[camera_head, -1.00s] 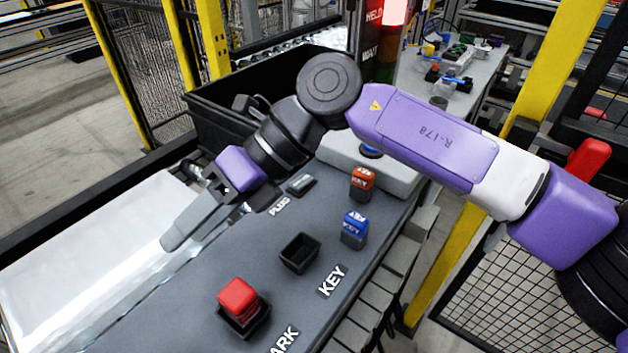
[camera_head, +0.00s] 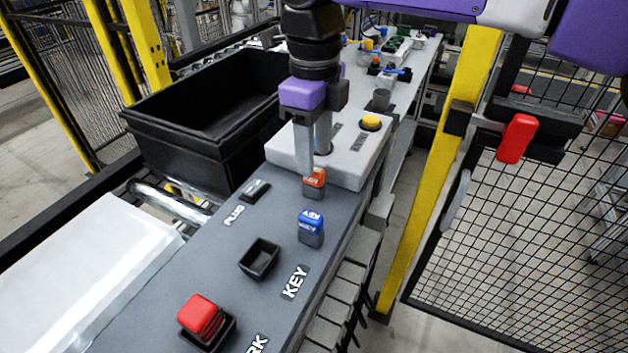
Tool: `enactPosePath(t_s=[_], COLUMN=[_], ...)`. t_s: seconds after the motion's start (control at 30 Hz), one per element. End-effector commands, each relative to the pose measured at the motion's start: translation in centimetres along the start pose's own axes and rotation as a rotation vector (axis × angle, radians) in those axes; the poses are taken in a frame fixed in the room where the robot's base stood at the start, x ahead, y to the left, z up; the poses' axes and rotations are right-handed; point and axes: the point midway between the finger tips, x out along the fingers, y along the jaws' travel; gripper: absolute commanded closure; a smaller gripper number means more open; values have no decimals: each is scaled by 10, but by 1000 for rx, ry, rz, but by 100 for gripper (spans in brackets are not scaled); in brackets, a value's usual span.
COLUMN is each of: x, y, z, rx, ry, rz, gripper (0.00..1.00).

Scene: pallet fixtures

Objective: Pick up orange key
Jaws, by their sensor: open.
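The orange key (camera_head: 314,186) is a small block with an orange top and a grey lower part. It stands upright on the grey panel (camera_head: 215,260), near the white button box. My gripper (camera_head: 311,172) points down right at the orange key, with its fingertips at or just behind the key's top. The fingers look apart. One finger overlaps the key in the picture, and I cannot tell whether it touches. The key rests on the panel and is not lifted.
A blue key (camera_head: 311,227) stands just in front of the orange one. An empty black socket (camera_head: 259,259) and a red block in a holder (camera_head: 205,318) are nearer. A white box with a yellow button (camera_head: 370,122) lies behind. A black bin (camera_head: 205,125) stands left.

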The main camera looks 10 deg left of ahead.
Motion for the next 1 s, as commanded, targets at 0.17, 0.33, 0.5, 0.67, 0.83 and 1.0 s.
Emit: enactPosePath(t_s=[0.17, 0.33, 0.5, 0.67, 0.83, 1.0], x=[22, 44, 47, 47, 47, 47], y=[4, 5, 5, 5, 5, 5], z=[-2, -2, -2, -2, -2, -2], rx=[-2, -1, -1, -1, -1, -2], ry=[1, -1, -2, -2, -2, -2], rz=[4, 3, 2, 2, 2, 2], gripper=[55, 55, 55, 72, 100, 100])
